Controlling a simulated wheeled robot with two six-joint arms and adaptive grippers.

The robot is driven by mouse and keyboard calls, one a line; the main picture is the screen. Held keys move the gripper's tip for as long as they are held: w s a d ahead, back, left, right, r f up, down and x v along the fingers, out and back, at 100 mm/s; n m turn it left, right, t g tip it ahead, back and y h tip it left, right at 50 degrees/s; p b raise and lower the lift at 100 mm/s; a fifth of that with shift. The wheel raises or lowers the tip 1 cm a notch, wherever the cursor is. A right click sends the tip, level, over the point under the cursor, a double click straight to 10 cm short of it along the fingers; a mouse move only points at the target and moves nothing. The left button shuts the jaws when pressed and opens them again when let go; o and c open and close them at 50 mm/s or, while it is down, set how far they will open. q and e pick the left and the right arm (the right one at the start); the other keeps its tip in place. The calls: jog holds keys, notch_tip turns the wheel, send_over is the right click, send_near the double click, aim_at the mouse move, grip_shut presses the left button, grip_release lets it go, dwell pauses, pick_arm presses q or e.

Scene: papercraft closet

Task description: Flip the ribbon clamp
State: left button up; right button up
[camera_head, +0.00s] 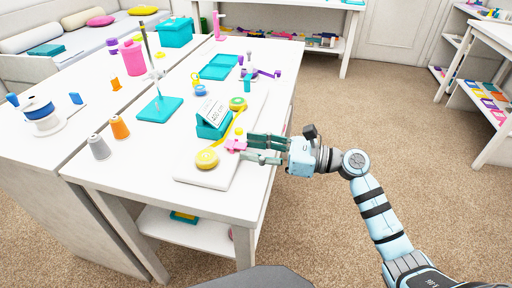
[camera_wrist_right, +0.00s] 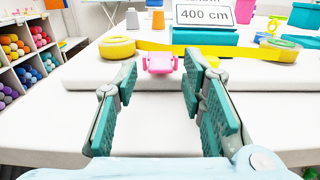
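The ribbon clamp appears to be the small pink piece (camera_head: 234,145) at the front edge of the white board, beside the yellow ribbon. It also shows in the right wrist view (camera_wrist_right: 159,63), between and just beyond my fingertips. My right gripper (camera_head: 249,147) reaches in from the right with its teal fingers spread to either side of the clamp. No contact with the clamp can be made out. The yellow ribbon (camera_wrist_right: 160,46) runs behind the clamp from a yellow roll (camera_wrist_right: 117,47). A yellow knob (camera_wrist_right: 211,60) stands right of the clamp. My left gripper is not in view.
A teal stand with a "400 cm" sign (camera_head: 213,112) stands behind the ribbon on the white board (camera_head: 217,180). A teal tray (camera_head: 219,67) and a teal base with a thin post (camera_head: 160,109) lie farther off. Open carpet (camera_head: 350,110) lies right of the table.

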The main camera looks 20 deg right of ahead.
jog(key=c, duration=0.6)
jog(key=shift+s+a+r, duration=0.1)
jog(key=shift+a+r, duration=0.05)
jog(key=shift+r, duration=0.1)
grip_shut()
